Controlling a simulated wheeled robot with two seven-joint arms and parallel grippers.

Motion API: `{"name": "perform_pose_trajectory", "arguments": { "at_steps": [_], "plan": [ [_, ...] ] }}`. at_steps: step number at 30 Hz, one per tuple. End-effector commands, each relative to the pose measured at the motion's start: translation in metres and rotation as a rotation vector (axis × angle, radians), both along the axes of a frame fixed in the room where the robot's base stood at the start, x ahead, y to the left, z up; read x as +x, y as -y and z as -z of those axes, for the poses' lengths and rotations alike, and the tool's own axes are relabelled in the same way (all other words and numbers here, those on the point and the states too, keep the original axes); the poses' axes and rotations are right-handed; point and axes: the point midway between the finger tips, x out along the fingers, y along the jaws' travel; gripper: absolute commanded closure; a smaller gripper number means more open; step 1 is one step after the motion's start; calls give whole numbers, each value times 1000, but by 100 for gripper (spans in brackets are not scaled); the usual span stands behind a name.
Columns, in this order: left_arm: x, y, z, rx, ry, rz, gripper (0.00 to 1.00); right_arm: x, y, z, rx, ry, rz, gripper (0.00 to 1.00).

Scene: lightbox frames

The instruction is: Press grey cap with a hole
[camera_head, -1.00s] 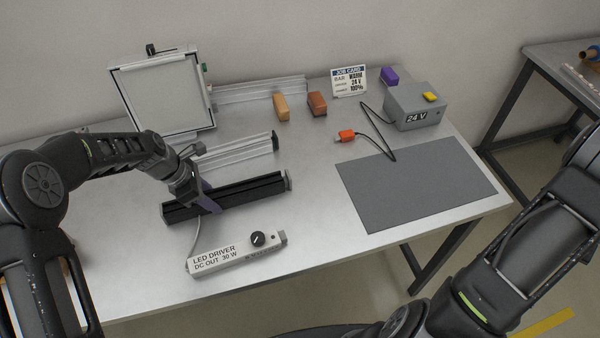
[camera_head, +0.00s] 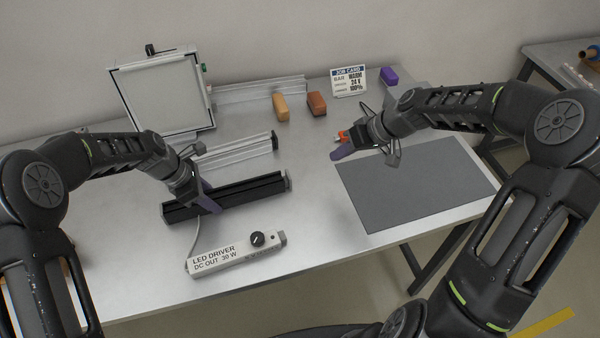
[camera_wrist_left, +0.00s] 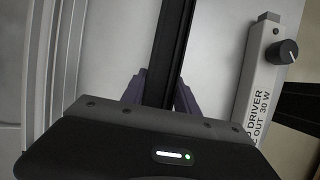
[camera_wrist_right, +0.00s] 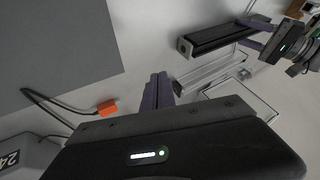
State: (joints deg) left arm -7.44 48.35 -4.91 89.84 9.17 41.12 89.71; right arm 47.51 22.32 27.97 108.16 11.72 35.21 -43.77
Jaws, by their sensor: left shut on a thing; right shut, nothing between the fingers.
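A black profile (camera_head: 237,194) lies along the table in the head view.
An orange connector (camera_wrist_right: 107,107) on a black cable lies near my right gripper. A grey mat (camera_head: 420,190) is at the right. The LED driver (camera_head: 222,256) lies in front of the black profile. Pale profiles (camera_head: 235,153) and orange and brown blocks (camera_head: 281,106) (camera_head: 316,103) lie behind.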

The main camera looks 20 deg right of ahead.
Motion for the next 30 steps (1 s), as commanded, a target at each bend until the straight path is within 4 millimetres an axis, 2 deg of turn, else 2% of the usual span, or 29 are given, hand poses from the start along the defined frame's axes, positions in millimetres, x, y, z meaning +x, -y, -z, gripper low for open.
{"name": "perform_pose_trajectory", "arguments": {
  "at_steps": [3,17,23,30],
  "plan": [
    [0,0,0,0,0,0,100,-5,-9,0,23,-16,-24,100],
    [0,0,0,0,0,-1,100,-3,-13,7,24,-17,-23,100],
    [0,0,0,0,0,0,100,6,-26,27,25,-19,-24,100],
    [0,0,0,0,0,0,100,22,-49,65,24,-19,-26,100]
  ]
}}
